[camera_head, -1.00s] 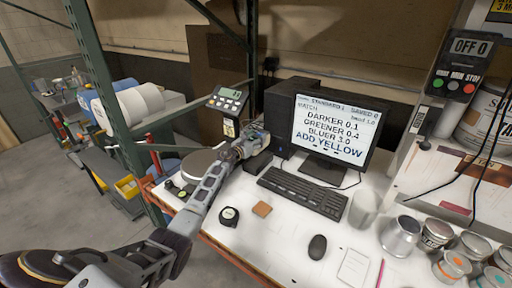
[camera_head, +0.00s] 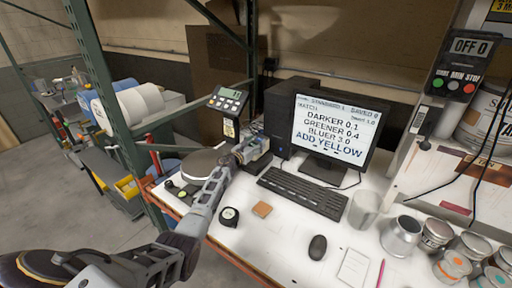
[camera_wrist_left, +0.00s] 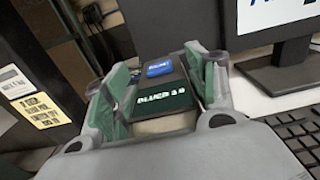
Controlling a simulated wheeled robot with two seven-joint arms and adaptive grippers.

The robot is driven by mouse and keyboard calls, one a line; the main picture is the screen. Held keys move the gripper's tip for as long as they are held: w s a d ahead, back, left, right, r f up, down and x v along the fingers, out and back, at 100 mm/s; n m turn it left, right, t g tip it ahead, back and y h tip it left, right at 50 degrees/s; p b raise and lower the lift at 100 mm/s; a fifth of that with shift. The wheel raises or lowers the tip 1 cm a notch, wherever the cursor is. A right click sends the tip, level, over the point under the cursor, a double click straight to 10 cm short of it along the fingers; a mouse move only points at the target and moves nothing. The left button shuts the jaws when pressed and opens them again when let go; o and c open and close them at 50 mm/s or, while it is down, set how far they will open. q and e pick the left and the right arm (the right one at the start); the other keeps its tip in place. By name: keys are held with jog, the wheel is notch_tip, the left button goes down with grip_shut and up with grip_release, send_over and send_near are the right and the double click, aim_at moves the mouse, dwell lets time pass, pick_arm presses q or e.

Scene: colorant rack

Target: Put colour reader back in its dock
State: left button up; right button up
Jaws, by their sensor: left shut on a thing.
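The colour reader (camera_wrist_left: 163,98) is a dark handheld device with a lit screen reading "BLUER 3.0" and a blue button. In the left wrist view it sits between the two fingers of my left gripper (camera_wrist_left: 160,92), which is shut on it. In the head view my left gripper (camera_head: 250,147) is at the back of the bench, in front of the black computer tower and left of the monitor. The dock is not clearly seen; a dark block (camera_head: 259,164) shows just below the gripper, partly covered. I cannot tell whether the reader touches it. My right gripper is not in view.
A keyboard (camera_head: 302,192) and monitor (camera_head: 334,134) stand right of the gripper. A round scale plate (camera_head: 186,161) is to its left, with its display (camera_head: 227,100) on a post behind.

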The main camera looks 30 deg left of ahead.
pick_arm(q)
jog(key=shift+f, duration=0.6)
jog(key=shift+f+b, duration=0.35)
jog(key=shift+b, duration=0.2)
jog(key=shift+d+f, duration=0.1)
jog(key=shift+f, duration=0.2)
